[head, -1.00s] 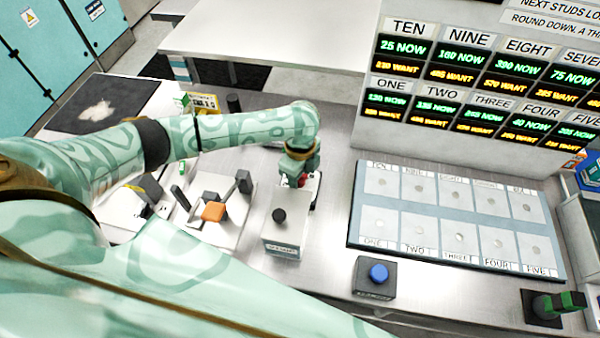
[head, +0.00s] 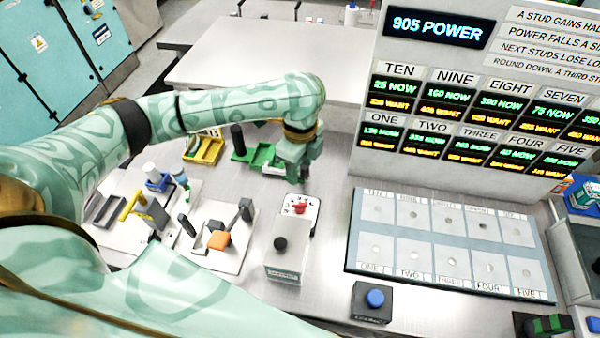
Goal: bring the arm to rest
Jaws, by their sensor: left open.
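My left arm reaches in from the left, and its gripper (head: 296,185) hangs pointing down over the steel bench. It is open, and nothing shows in it. It is above and behind a white dial plate with a red knob (head: 300,208) and stays apart from it. The fingers are small in this view. My right gripper does not show.
A grey box with a black knob (head: 287,258) stands before the dial. A labelled panel (head: 450,243) and a blue button box (head: 372,300) lie right. A display board (head: 365,150) stands behind. Green (head: 262,158) and yellow (head: 203,150) trays sit behind left.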

